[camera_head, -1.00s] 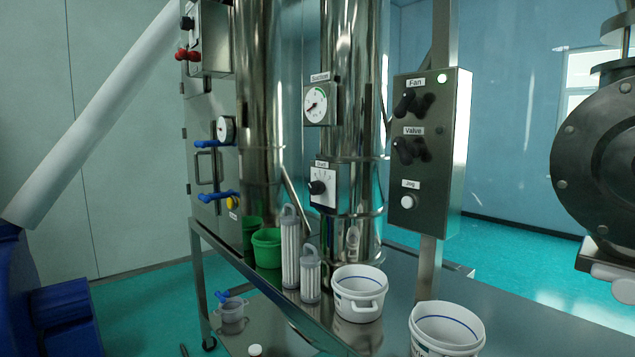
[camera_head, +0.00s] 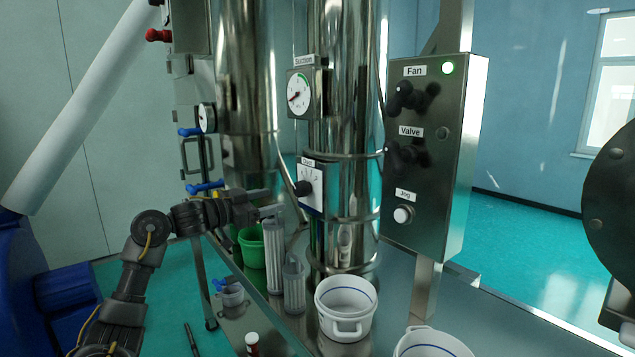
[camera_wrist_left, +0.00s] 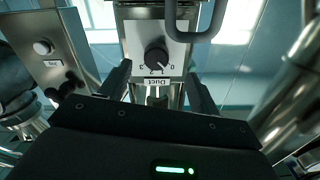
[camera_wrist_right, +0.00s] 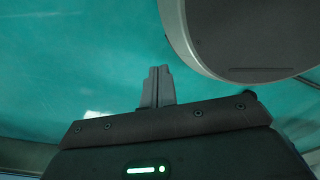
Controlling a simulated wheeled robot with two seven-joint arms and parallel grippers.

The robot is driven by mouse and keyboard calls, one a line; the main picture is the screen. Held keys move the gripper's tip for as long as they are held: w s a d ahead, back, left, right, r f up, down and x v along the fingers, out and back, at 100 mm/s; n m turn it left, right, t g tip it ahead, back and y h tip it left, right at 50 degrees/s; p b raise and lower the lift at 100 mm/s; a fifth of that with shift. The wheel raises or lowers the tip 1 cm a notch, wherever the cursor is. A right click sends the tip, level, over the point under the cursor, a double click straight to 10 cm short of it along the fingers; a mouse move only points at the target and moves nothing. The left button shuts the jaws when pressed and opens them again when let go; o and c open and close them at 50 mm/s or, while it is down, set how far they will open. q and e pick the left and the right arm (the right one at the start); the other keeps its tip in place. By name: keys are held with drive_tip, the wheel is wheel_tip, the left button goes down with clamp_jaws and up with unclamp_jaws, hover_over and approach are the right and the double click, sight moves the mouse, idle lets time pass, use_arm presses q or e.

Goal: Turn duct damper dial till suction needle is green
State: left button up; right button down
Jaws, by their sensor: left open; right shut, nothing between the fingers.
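The duct damper dial (camera_head: 302,188) is a black knob on a white plate low on the steel duct. The suction gauge (camera_head: 299,93) hangs above it; its needle points to the lower left, away from the green arc at the upper right. My left gripper (camera_head: 272,203) is open, just left of the dial and apart from it. In the left wrist view the dial (camera_wrist_left: 155,60) appears upside down beyond and between the open fingers (camera_wrist_left: 158,82), with nothing held. My right gripper (camera_wrist_right: 158,72) is shut and empty in the right wrist view, over teal floor.
A control box (camera_head: 430,150) with Fan, Valve and Jog controls stands right of the duct. White buckets (camera_head: 345,310), clear ribbed cylinders (camera_head: 293,290) and a green bucket (camera_head: 251,247) stand below my left gripper. A large dark round housing (camera_head: 612,195) is at the right edge.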

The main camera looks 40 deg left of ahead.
sight(296, 189)
use_arm(q)
drive_tip(key=w+d+p, duration=0.1)
drive_tip(key=w, duration=0.1)
drive_tip(key=w+d+r+p, duration=0.1)
drive_tip(key=w, duration=0.2)
drive_tip(key=w+r+p, duration=0.1)
drive_tip(key=w+p, duration=0.1)
drive_tip(key=shift+w+d, duration=0.3)
drive_tip(key=shift+d, duration=0.1)
drive_tip(key=shift+w+d, duration=0.1)
drive_tip(key=shift+w, duration=0.2)
drive_tip(key=shift+w+d+f+p, duration=0.2)
drive_tip(key=shift+w+p, duration=0.1)
drive_tip(key=shift+w, duration=0.2)
drive_tip(key=shift+c, duration=1.2)
drive_tip(key=c, duration=0.7)
use_arm(e)
drive_tip(key=r, duration=0.2)
drive_tip(key=s+r, duration=0.1)
drive_tip(key=r, duration=0.1)
drive_tip(key=shift+s+r, duration=0.15)
drive_tip(key=shift+r, duration=0.15)
